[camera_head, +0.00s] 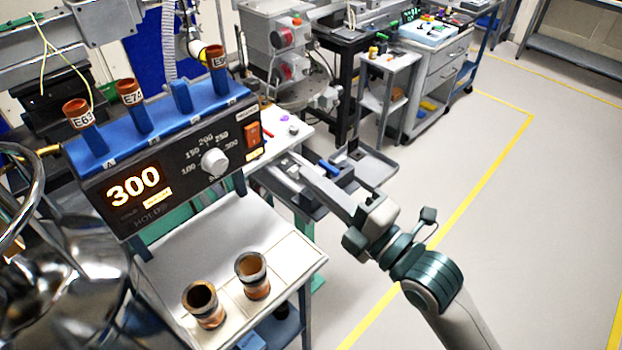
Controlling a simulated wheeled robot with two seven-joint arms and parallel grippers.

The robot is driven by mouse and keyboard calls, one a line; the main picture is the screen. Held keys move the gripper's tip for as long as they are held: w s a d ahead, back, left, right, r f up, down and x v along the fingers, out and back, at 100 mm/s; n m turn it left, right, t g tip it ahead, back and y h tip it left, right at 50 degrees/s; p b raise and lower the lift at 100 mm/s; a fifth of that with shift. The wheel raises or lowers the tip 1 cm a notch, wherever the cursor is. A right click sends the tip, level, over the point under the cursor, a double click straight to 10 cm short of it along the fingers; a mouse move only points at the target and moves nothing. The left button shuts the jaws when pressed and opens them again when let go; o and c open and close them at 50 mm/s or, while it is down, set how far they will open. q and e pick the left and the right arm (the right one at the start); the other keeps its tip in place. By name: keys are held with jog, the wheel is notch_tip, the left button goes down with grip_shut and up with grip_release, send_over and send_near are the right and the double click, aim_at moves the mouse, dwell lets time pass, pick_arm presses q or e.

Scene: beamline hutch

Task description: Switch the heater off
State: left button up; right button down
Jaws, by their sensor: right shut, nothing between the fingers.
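The heater (130,218) stands at the left, with a blue block on top and a black, tilted front panel. Its display (134,185) glows "300". A pale round knob (214,161) sits in a temperature scale on the panel. An orange-red rocker switch (253,133) is at the panel's right end; I cannot tell which side is pressed. My right gripper (270,168) is shut and empty, reaching in from the lower right. Its tips are just below and right of the switch, near the panel's right end; contact is not clear. My left gripper is not in view.
Capped tubes labelled E63 (80,112), E75 (131,92) and another stand in the blue block. Two open copper-coloured cups (253,276) stand on the white shelf (190,250) below the panel. Shiny metal equipment fills the lower left. The floor (540,220) at right is clear.

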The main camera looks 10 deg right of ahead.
jog(key=p, duration=0.3)
send_near(254, 130)
jog(key=x, duration=0.5)
jog(key=shift+x, duration=0.75)
jog(key=shift+f, duration=0.1)
jog(key=shift+w+a, duration=0.1)
